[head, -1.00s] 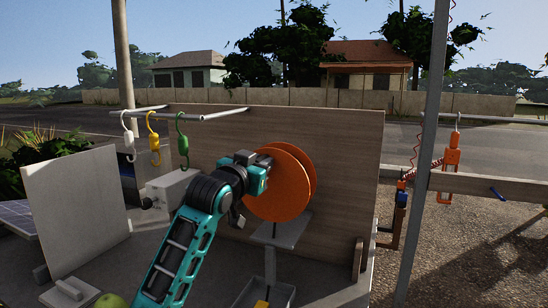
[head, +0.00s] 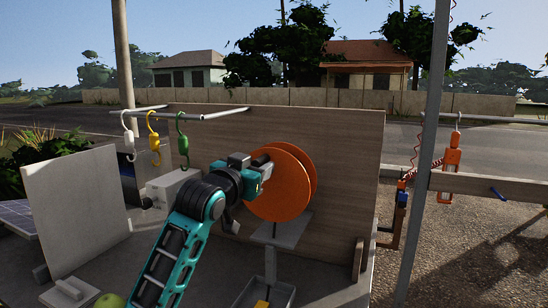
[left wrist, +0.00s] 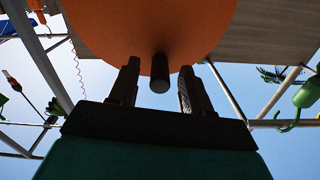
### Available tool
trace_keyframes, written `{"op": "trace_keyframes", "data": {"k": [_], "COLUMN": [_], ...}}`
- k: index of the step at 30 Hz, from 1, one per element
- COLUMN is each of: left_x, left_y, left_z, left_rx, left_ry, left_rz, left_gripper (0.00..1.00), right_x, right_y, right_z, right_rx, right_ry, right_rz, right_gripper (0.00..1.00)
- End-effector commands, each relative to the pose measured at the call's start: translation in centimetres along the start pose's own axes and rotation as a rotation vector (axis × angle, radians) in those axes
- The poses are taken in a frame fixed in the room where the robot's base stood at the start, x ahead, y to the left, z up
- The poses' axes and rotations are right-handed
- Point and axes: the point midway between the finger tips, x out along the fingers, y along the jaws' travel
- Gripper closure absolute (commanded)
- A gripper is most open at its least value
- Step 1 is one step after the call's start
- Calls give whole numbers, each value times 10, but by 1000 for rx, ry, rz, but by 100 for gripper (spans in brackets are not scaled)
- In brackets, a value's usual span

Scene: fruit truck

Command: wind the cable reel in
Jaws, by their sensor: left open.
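The cable reel is two upright orange discs (head: 282,190) on a grey stand (head: 278,232) in the middle of the head view. A dark crank knob (head: 261,160) sticks out from its near face, at the upper left. My left gripper (head: 266,172) is open at the left edge of the reel, close to the knob. In the left wrist view, the knob (left wrist: 160,72) shows between the two open fingers (left wrist: 157,72), with a gap on each side. The orange disc (left wrist: 150,25) fills the top of that view. My right gripper is not in view.
A wooden panel (head: 345,150) stands behind the reel. White, yellow and green hooks (head: 182,140) hang from a rail at the left. A grey tray (head: 282,291) lies below the stand. A metal post (head: 424,150) rises at the right.

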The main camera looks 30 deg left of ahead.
Motion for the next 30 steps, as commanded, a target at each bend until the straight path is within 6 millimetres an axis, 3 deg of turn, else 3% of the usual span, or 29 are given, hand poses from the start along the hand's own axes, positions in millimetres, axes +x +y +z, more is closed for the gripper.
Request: {"op": "trace_keyframes", "data": {"k": [16, 30], "left_x": [-43, -47], "left_y": [0, 0], "left_z": [0, 0], "left_rx": [-1, -1], "left_ry": [0, 0], "left_rz": [-1, 0], "left_gripper": [51, 51], "right_x": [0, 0], "right_y": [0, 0], "right_z": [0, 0], "right_rx": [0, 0], "right_ry": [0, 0], "right_rz": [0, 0], "right_gripper": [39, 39]}}
